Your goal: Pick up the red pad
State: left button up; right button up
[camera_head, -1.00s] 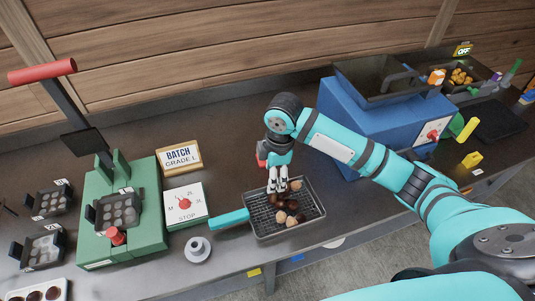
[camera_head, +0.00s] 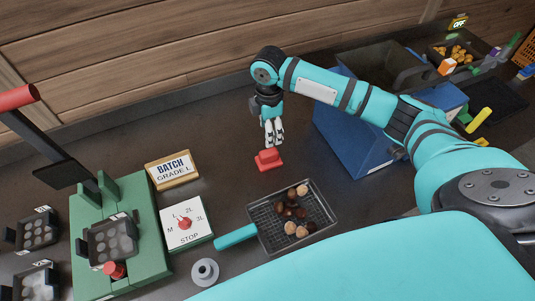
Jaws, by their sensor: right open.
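The red pad (camera_head: 268,160) is a small red block with a raised grip on top. It sits on the dark counter behind the wire basket, near the middle of the head view. My right gripper (camera_head: 273,140) points down just above the red pad, with its pale fingers over the raised grip. It is open and holds nothing. Whether the fingertips touch the pad is too small to tell. My left gripper is not in view.
A wire basket (camera_head: 265,237) with chestnuts and a teal handle lies in front of the pad. A blue machine (camera_head: 350,139) stands to the right. A batch sign (camera_head: 172,170), dial box (camera_head: 186,222) and green press (camera_head: 143,250) stand left. Bare counter lies behind the pad.

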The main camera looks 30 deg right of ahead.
jog(key=p, duration=0.1)
send_over(269, 152)
notch_tip(269, 152, down, 5)
jog(key=shift+f, duration=0.2)
notch_tip(269, 152, down, 3)
jog(key=shift+r+p, duration=0.15)
jog(key=shift+p, duration=0.3)
notch_tip(269, 152, down, 4)
jog(key=shift+r+p, duration=0.15)
jog(key=shift+p, duration=0.4)
jog(key=shift+f, duration=0.4)
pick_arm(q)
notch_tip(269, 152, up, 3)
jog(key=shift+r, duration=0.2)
pick_arm(e)
jog(key=shift+w, duration=0.1)
grip_shut()
